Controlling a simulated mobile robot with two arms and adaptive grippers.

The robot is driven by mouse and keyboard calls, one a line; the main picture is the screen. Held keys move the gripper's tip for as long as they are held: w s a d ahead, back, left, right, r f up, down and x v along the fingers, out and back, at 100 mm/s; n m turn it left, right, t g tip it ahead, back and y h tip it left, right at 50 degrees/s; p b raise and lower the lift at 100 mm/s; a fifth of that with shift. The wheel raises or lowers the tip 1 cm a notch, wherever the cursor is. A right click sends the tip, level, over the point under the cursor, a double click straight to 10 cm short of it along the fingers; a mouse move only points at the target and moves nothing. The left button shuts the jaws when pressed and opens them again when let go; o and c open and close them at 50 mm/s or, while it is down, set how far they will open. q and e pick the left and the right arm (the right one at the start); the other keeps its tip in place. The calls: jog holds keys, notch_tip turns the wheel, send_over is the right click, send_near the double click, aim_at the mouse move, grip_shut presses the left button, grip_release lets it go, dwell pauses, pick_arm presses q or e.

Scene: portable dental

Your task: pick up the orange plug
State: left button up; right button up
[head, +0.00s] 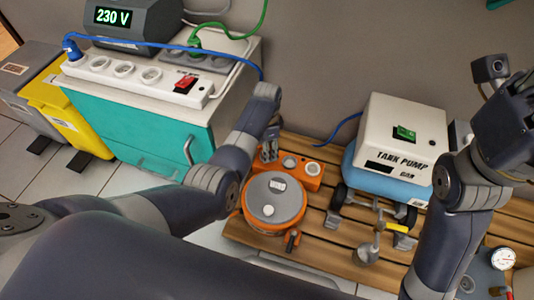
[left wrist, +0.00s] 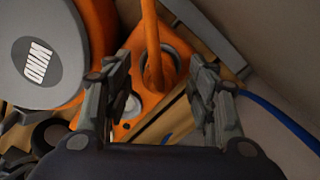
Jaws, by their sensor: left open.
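An orange cord-like piece, which looks like the orange plug (left wrist: 152,45), stands up from a dark round hole in an orange block (left wrist: 178,48). It lies between the fingers of my left gripper (left wrist: 161,72), which is open, with a gap on both sides. In the head view my left gripper (head: 269,148) points down at the left end of the orange block (head: 312,183), and the plug is hidden or too small to make out. My right arm is at the right, but its fingers are not visible.
A round orange machine with a grey lid (head: 275,199) stands close beside the block on a slatted wooden platform (head: 328,262). A white tank pump box (head: 401,128) is to the right. A white power strip (head: 140,84) with a blue plug (head: 72,50) lies on the teal cabinet.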

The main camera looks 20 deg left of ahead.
pick_arm(q)
jog(key=c, duration=1.2)
jog(key=shift+r, duration=0.1)
